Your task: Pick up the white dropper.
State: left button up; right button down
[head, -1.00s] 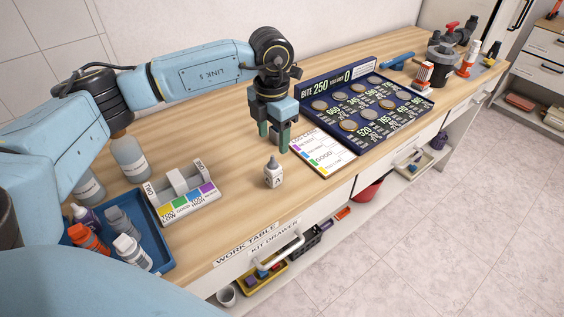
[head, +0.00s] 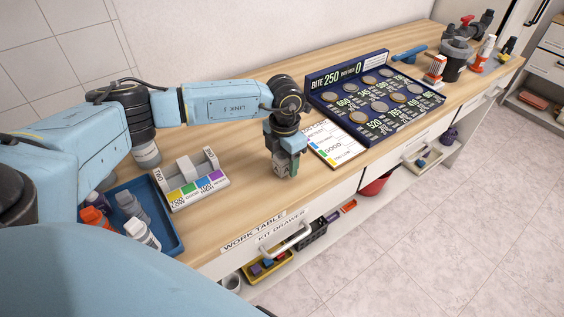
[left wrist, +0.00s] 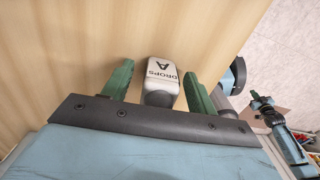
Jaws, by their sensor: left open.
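The white dropper (left wrist: 162,74) is a small bottle labelled "DROPS A", with a grey cap end towards the palm in the left wrist view. My left gripper (left wrist: 159,84) is open, with its two green fingers on either side of the bottle and a visible gap at each side. In the head view my left gripper (head: 286,173) is low over the worktable near its front edge. There the gripper largely covers the dropper.
A grey test block (head: 194,190) with coloured squares and a blue tray (head: 171,238) of bottles stand to the left. A colour chart card (head: 343,152) and a dark token board (head: 372,141) lie to the right. The worktable (head: 245,200) is bare around the gripper.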

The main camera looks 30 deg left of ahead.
pick_arm(q)
jog(key=c, duration=1.1)
jog(key=shift+o, duration=0.2)
jog(key=shift+r, duration=0.15)
